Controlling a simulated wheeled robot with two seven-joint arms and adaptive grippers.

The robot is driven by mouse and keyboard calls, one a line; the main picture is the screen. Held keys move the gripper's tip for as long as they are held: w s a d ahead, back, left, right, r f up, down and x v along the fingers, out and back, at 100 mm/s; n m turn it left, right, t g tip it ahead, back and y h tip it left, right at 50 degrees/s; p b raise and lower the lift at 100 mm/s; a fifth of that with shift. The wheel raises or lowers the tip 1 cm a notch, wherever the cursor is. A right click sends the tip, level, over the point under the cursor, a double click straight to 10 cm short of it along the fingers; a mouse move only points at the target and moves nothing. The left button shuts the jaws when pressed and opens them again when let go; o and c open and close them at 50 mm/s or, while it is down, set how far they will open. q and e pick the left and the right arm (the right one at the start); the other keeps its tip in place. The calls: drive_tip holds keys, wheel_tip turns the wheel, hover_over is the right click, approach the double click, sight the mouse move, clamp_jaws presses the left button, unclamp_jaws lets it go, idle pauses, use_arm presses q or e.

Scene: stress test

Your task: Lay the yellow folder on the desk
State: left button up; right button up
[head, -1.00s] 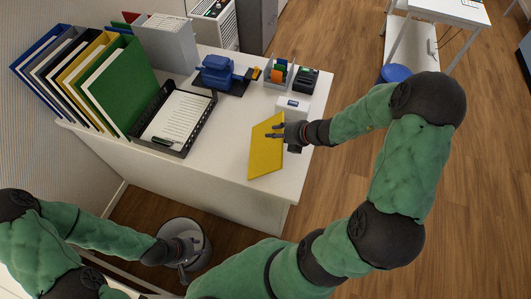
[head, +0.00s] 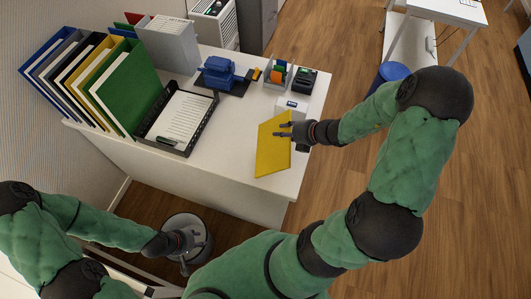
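The yellow folder (head: 272,152) is at the right part of the white desk (head: 225,178), near its right edge. Its broad face is turned up; I cannot tell whether all of it touches the desktop. My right gripper (head: 277,129) is over the folder's upper right part, with its two fingers apart and both visible against the yellow. The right gripper hides a small part of the folder. My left gripper (head: 200,250) is low at the left, away from the desktop, with its fingers apart and empty.
Upright binders, a green one (head: 128,88) nearest, and a black tray (head: 178,148) with papers stand left. A blue device (head: 218,73), a small organizer (head: 279,74) and a white box (head: 291,104) stand behind the folder. A round grey object (head: 183,222) is below my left gripper.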

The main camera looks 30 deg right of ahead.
drive_tip(key=r+p, duration=0.2)
drive_tip(key=s+r+p, duration=0.1)
drive_tip(key=r+p, duration=0.3)
drive_tip(key=shift+s+d, duration=0.3)
drive_tip(key=shift+d, duration=0.05)
drive_tip(key=shift+f, duration=0.1)
